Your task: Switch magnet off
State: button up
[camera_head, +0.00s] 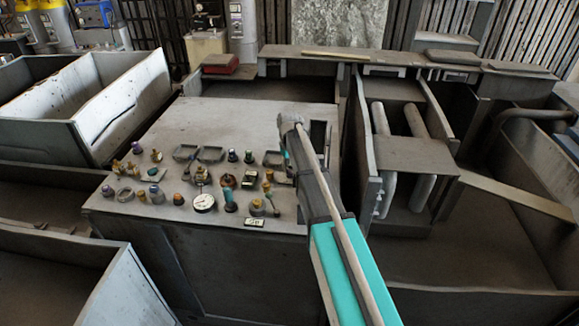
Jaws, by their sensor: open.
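A panel of small controls and fittings (160,216) lies on the grey top of a metal housing. It carries several knobs, brass fittings, a round white dial gauge (204,202) and a teal-handled part (230,202). I cannot tell which of these, if any, is the magnet or its switch. My arm reaches up from the bottom right over the right part of this top. Its links hide some of the surface there. I cannot make out my gripper, which seems to be hidden behind the arm.
Open metal bins stand at the left (75,130) and lower left. At the right, a housing with upright pipes (420,190) and plates stands close to my arm. A ledge (400,60) runs along the back. The rear of the grey top (220,118) is clear.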

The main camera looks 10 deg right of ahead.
aim_at(289, 170)
jog(key=shift+r+p, duration=2.35)
jog(key=shift+r, duration=0.2)
